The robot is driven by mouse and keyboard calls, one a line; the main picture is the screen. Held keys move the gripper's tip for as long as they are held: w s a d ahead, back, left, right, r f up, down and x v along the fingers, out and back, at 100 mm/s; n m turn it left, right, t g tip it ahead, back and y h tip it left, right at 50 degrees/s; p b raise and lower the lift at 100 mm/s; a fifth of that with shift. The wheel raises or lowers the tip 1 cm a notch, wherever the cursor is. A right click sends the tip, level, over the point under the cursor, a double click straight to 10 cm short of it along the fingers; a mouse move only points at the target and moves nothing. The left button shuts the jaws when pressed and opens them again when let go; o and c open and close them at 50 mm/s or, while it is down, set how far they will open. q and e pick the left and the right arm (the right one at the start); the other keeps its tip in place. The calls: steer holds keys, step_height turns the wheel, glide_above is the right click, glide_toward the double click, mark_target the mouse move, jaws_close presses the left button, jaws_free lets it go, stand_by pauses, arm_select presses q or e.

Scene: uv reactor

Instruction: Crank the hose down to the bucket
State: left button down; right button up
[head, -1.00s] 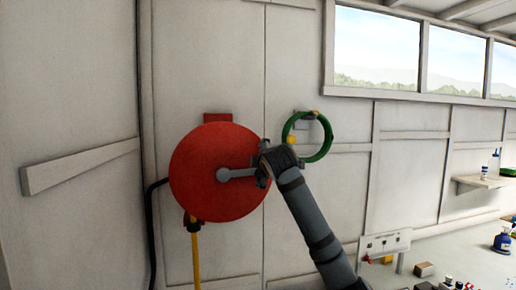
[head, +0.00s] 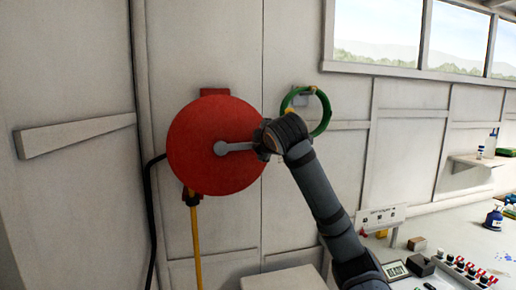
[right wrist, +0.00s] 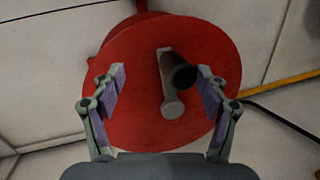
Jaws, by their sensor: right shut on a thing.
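The red hose reel (head: 195,155) is fixed to the wall left of centre in the head view. Its grey crank arm (head: 238,147) points right from the hub. My right gripper (head: 267,145) is at the outer end of the crank. The right wrist view shows the dark crank handle (right wrist: 178,72) between the fingers of my right gripper (right wrist: 160,90), in front of the red disc (right wrist: 130,110). The yellow hose (head: 196,240) hangs from the reel's underside and leaves the picture at the bottom. Its lower end and the bucket are out of view. My left gripper is not in view.
A green hoop (head: 328,112) hangs on the wall just behind my right wrist. A black cable (head: 149,215) runs down left of the reel. A pale box top (head: 285,280) is below.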

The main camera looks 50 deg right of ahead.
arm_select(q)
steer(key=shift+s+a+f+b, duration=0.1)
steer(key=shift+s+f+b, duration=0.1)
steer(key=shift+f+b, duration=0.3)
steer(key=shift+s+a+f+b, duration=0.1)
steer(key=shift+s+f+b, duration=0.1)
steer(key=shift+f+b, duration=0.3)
arm_select(e)
steer(key=v, duration=0.9)
steer(key=shift+s+d, duration=0.25)
steer(key=shift+s, duration=0.1)
